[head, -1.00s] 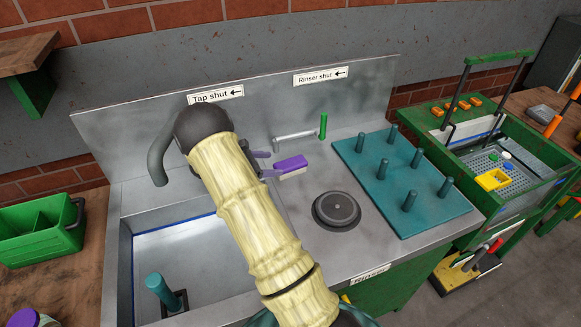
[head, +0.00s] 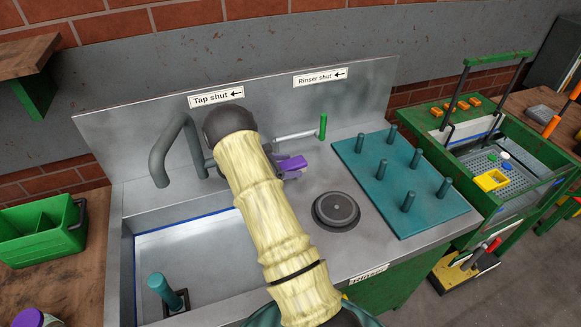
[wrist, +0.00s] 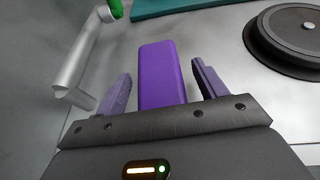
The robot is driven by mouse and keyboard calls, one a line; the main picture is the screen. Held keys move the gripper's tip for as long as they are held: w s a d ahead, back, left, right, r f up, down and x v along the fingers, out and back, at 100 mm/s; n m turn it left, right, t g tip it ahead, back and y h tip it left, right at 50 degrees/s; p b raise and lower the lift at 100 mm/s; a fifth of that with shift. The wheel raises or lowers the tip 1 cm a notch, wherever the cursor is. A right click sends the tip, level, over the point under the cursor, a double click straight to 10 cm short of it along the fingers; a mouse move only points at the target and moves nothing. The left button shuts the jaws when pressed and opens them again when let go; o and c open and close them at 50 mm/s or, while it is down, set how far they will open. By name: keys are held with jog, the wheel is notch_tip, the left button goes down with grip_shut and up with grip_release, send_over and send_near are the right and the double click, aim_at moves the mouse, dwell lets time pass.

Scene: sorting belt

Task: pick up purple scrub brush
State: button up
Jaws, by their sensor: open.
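The purple scrub brush (head: 293,163) lies on the steel counter behind the sink, to the right of my arm's end. In the wrist view its purple back (wrist: 161,75) lies between the two fingers of my gripper (wrist: 162,92). The fingers are open, with a gap on each side of the brush, wider on the right. In the head view my arm hides most of the gripper and part of the brush. The bristles are hidden in the wrist view.
A metal rinser pipe with a green handle (head: 323,126) stands just behind the brush. A round dark disc (head: 337,210) and a teal peg board (head: 385,209) lie to the right. The grey tap (head: 160,165) and sink basin (head: 205,240) are to the left.

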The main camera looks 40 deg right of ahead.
aim_at(288, 164)
dwell(0.5)
jog(key=c, duration=1.1)
notch_tip(288, 164, up, 10)
jog(key=shift+b, duration=0.55)
